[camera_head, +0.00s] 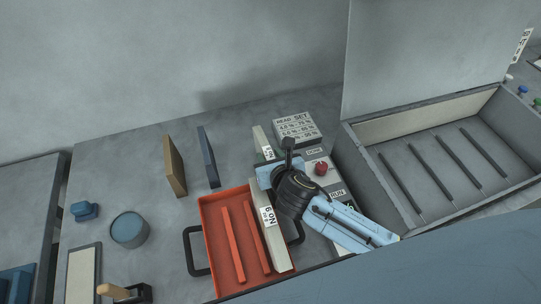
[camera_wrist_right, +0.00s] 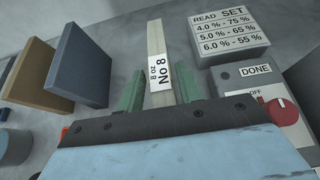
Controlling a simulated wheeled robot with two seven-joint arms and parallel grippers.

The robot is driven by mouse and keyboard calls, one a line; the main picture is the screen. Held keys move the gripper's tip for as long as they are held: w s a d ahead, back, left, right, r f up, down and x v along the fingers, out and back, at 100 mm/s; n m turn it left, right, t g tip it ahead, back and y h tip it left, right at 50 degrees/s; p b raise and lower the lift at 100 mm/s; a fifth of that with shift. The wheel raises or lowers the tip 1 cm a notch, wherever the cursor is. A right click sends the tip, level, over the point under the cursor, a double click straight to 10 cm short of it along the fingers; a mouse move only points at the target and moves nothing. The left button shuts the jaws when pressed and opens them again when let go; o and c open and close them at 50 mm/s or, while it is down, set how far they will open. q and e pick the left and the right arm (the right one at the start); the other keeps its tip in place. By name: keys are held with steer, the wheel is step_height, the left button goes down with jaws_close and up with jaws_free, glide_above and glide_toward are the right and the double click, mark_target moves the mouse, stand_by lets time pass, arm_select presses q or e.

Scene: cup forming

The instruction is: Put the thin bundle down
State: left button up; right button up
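A thin grey bundle labelled No 8 (camera_head: 262,141) shows at the middle of the head view, left of the control box. It also shows in the right wrist view (camera_wrist_right: 156,45). My right gripper (camera_head: 268,166) is over its near end. In the right wrist view, the green fingers of my right gripper (camera_wrist_right: 159,92) stand on either side of it. I cannot tell whether they touch it. Whether its underside rests on the table is hidden. My left gripper is not in view.
An orange tray (camera_head: 212,217) holds orange strips and a bundle labelled No 9 (camera_head: 272,236). Brown (camera_head: 175,166) and blue-grey (camera_head: 208,157) boards stand to the left. A READ SET block (camera_head: 297,128) stands behind the control box (camera_head: 318,158). An open grey case (camera_head: 391,192) is at right.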

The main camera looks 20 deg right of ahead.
steer(key=shift+o, duration=0.6)
